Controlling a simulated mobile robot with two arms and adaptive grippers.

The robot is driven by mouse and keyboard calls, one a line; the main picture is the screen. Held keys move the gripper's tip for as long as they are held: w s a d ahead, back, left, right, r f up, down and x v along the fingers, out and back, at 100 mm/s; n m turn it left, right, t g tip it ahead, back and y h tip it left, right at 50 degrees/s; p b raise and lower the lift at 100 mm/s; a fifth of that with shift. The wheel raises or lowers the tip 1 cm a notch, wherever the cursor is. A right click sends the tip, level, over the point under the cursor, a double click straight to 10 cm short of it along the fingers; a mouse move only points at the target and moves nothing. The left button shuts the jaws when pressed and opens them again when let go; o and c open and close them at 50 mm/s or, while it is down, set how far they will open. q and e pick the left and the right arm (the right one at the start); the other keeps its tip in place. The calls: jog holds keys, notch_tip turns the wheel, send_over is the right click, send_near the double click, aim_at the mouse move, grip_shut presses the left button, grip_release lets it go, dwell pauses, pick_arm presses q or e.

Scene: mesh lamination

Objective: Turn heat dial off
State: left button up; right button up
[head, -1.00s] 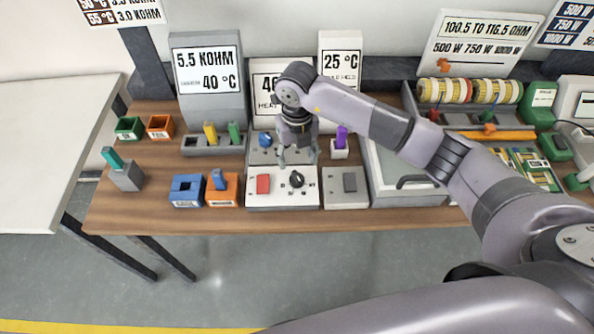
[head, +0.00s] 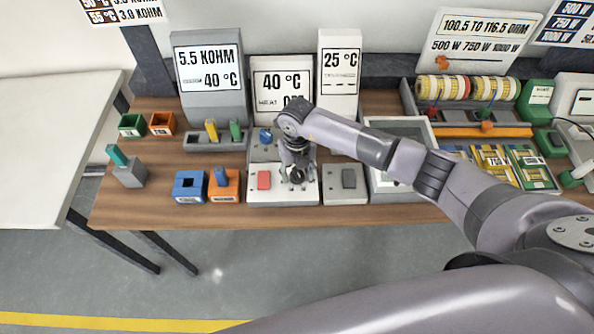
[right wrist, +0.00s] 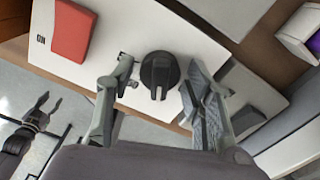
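The heat dial (head: 297,176) is a black round knob on a white control box (head: 283,196), to the right of a red switch (head: 264,180). In the right wrist view the dial (right wrist: 159,72) shows a raised grip bar, and the red switch (right wrist: 68,28) is marked ON. My right gripper (right wrist: 158,75) is open, with one finger on each side of the dial and visible gaps between. In the head view my right gripper (head: 297,168) is low over the box and partly covers the dial.
A sign (head: 282,84) behind reads 40 °C, with a HEAT line partly hidden by my arm. A blue knob (head: 265,136) stands behind the box. A grey switch box (head: 346,184) is close on the right; blue (head: 190,201) and orange holders are on the left.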

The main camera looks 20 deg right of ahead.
jog(key=c, duration=0.9)
jog(key=shift+w+f+n+b, duration=0.1)
jog(key=shift+f+n+b, duration=0.05)
jog(key=shift+n+b, duration=0.9)
jog(key=n+b, duration=0.6)
jog(key=b, duration=0.2)
jog(key=shift+n+b, duration=0.9)
jog(key=shift+n, duration=0.15)
jog(key=shift+r, duration=0.2)
jog(key=o, duration=1.2)
jog(key=shift+c, duration=0.2)
